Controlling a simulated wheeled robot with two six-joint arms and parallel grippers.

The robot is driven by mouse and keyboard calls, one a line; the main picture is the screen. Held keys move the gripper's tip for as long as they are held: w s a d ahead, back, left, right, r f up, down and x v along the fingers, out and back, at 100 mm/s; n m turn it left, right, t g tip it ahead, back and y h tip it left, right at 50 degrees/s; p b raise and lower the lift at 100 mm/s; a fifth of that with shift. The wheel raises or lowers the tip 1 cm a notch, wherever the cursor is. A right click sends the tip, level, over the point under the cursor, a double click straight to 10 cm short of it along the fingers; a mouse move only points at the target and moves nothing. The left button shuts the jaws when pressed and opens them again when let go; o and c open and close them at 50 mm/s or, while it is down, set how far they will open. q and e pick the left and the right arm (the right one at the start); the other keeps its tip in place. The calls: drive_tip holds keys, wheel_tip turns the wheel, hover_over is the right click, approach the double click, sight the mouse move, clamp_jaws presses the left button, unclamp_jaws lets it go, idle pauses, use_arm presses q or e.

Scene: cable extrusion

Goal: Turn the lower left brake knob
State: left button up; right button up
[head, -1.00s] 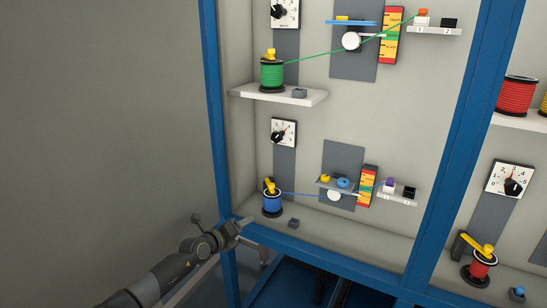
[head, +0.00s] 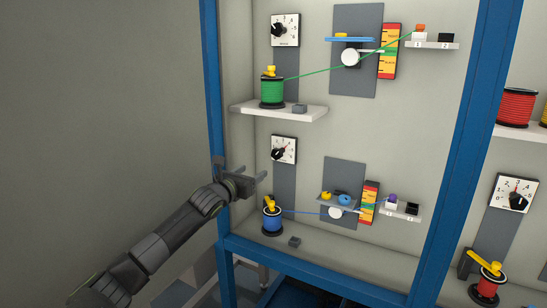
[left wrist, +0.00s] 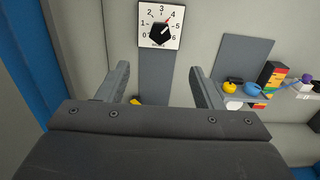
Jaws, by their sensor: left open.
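The lower left brake knob is a black pointer knob on a white numbered dial (head: 284,149), mounted on a grey strip above the blue spool (head: 272,218). In the left wrist view the knob (left wrist: 160,33) shows beyond the fingers at the top, its red-tipped pointer toward about 4. My left gripper (head: 252,175) is in front of the panel, a little left of and below the dial. Its fingers (left wrist: 160,85) are apart with nothing between them, and it is not touching the knob. My right gripper is not in view.
A blue frame post (head: 218,120) stands left of the panel. A white shelf (head: 290,115) with the green spool (head: 272,90) juts out above the dial. A grey plate (head: 343,175) with yellow and blue parts is to the right. The panel around the dial is clear.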

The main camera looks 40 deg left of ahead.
use_arm(q)
approach(276, 156)
drive_tip(key=w+b, duration=0.1)
drive_tip(key=w, duration=0.1)
drive_tip(key=w+b, duration=0.1)
drive_tip(key=w, duration=0.1)
drive_tip(key=w+a+b, duration=0.1)
drive_tip(key=w, duration=0.1)
drive_tip(key=shift+w+f, duration=0.2)
drive_tip(key=shift+w, duration=0.1)
drive_tip(key=shift+w+r+b, duration=0.15)
drive_tip(key=shift+w+b, duration=0.7)
drive_tip(key=shift+w, duration=0.1)
drive_tip(key=shift+a, duration=0.1)
drive_tip(key=c, duration=0.9)
drive_tip(key=shift+c, duration=0.2)
